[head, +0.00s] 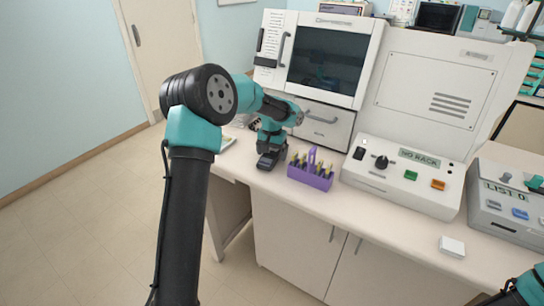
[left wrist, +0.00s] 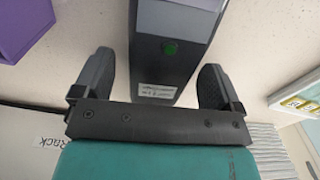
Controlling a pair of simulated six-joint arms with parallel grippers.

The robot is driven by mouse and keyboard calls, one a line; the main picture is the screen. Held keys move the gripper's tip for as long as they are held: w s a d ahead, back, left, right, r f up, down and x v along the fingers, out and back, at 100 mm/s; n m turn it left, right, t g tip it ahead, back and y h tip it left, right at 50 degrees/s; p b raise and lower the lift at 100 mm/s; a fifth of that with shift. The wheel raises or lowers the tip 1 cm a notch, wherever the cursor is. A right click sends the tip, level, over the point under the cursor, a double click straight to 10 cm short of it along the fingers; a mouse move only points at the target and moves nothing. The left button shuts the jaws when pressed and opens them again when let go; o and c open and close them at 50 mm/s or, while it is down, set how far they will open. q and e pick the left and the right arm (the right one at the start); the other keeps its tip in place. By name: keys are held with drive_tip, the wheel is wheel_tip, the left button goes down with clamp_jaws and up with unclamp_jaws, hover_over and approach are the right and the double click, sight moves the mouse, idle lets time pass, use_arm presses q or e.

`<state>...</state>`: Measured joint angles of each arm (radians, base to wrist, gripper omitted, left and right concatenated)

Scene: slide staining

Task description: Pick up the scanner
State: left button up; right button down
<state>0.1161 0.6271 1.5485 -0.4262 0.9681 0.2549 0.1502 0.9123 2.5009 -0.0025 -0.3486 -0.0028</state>
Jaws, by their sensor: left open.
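The scanner (left wrist: 172,60) is a dark grey device with a lighter grey upper part, a green button and a small white label. In the left wrist view it lies between the two fingers of my left gripper (left wrist: 158,88), with a gap on each side. The fingers are open and do not appear to touch it. In the head view my left gripper (head: 270,146) points down at the counter, over the dark scanner (head: 267,161), which it partly hides. A part of my right arm shows at the lower right corner; its jaws cannot be made out.
A purple rack (head: 311,172) with several yellow-topped items stands just right of the scanner. A control box marked "NO RACK" (head: 400,175) and another marked "LIST 0" (head: 505,205) stand further right. A small white block (head: 452,246) lies near the counter's front edge.

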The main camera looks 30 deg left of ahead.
sight(272, 152)
use_arm(q)
drive_tip(key=c, duration=1.1)
drive_tip(key=shift+r, duration=0.15)
wheel_tip(272, 152, up, 10)
drive_tip(key=shift+f, duration=0.1)
idle(0.5)
